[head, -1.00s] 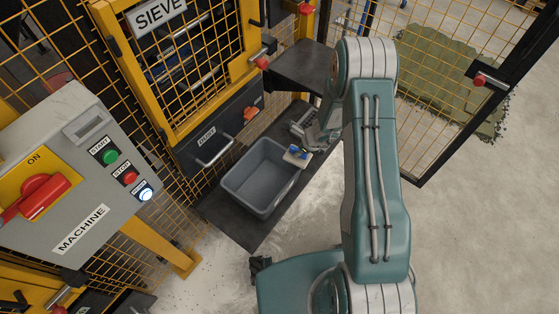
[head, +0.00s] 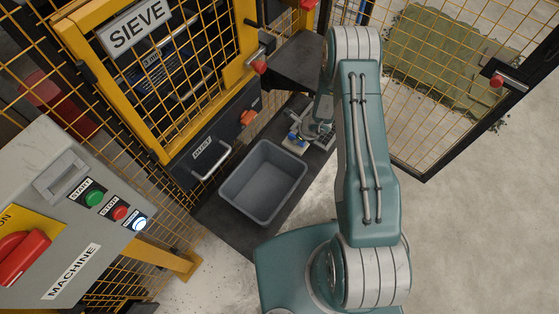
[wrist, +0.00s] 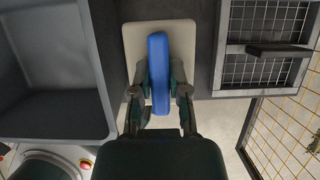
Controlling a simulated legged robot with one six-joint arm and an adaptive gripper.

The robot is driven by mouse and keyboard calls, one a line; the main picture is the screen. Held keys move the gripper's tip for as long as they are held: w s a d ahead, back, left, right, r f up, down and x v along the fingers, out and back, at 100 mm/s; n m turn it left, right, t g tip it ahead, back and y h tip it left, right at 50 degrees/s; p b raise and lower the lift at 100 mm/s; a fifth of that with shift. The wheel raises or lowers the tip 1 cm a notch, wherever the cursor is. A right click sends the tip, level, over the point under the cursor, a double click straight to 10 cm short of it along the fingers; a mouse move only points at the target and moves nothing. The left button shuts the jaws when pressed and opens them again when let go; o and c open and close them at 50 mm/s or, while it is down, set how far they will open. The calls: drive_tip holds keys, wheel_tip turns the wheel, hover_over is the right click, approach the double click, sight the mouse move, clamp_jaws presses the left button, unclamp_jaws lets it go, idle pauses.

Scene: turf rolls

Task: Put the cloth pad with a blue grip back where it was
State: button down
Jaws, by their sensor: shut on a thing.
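My gripper (wrist: 160,98) is shut on the blue grip, one finger on each side. In the head view, the pad (head: 291,148) shows small beside the upper right corner of the grey bin, partly hidden by my gripper (head: 300,138). The pad looks low over the dark shelf. I cannot tell whether it touches the shelf.
The empty grey bin (head: 250,203) stands on the dark shelf (head: 236,233); it fills the left of the wrist view. A wire-mesh frame (wrist: 265,40) with a dark bar lies right of the pad. The yellow mesh machine and dust drawer (head: 203,160) border the shelf.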

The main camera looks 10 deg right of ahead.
drive_tip(key=shift+w+d+f, duration=0.1)
drive_tip(key=shift+w+f, duration=0.05)
drive_tip(key=shift+f, duration=0.45)
wheel_tip(320, 180, down, 10)
drive_tip(key=shift+f, duration=0.1)
drive_tip(key=c, duration=0.6)
unclamp_jaws()
